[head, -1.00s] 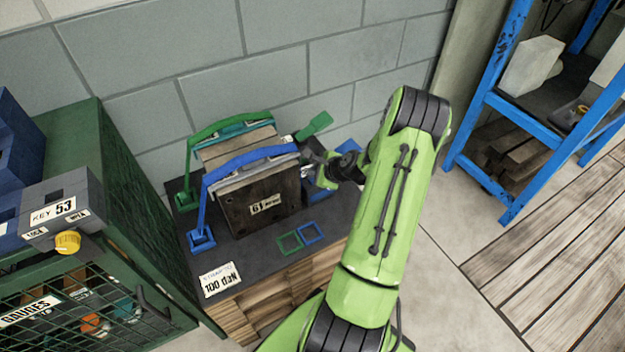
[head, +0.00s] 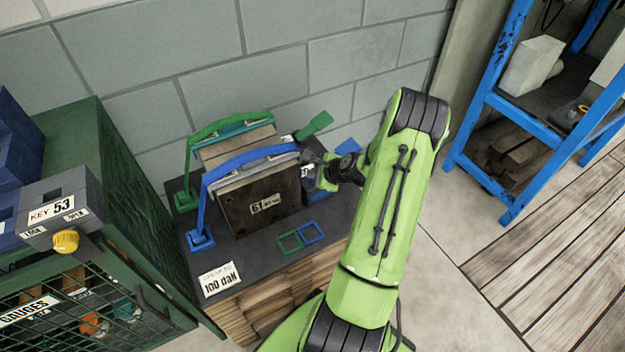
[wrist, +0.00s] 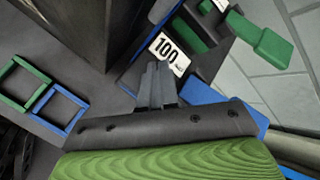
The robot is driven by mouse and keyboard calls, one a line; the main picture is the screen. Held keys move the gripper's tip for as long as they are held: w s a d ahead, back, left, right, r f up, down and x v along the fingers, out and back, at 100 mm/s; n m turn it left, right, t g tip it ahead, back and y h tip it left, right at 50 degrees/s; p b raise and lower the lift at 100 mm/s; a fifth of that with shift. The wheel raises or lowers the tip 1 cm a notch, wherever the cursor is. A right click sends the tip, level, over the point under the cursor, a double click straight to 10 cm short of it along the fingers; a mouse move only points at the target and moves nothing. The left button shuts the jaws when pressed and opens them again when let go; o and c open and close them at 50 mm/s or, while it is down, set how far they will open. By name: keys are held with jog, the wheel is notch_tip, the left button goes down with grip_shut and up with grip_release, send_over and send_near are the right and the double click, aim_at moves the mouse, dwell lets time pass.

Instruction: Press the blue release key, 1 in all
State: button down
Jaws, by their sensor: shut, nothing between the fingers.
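A dark mould block (head: 262,209), labelled 61, stands on a dark-topped wooden stack (head: 250,255). A blue strap (head: 250,158) and a green strap (head: 230,126) arch over it. My gripper (head: 310,170) is at the block's right side. In the wrist view my gripper (wrist: 158,72) is shut and empty, its tips just below a label (wrist: 167,50) reading 100. A blue handle-like piece (wrist: 238,112) is partly hidden behind my gripper; it also shows in the head view (head: 348,146). I cannot tell which blue part is the release key, or whether the tips touch anything.
A green paddle (wrist: 262,40) sticks out beside the label. Green and blue square outlines (head: 290,242) mark the stack top. A green cage (head: 125,220) with a key box (head: 60,208) stands left, a blue rack (head: 500,110) right. A wall closes the back.

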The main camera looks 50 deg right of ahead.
jog(key=shift+f+b, duration=0.3)
jog(key=shift+f, duration=0.15)
dwell(0.5)
jog(key=shift+r+p, duration=0.8)
jog(key=shift+r, duration=0.1)
notch_tip(320, 180, up, 5)
jog(key=p, duration=0.4)
jog(key=shift+r, duration=0.1)
dwell(0.6)
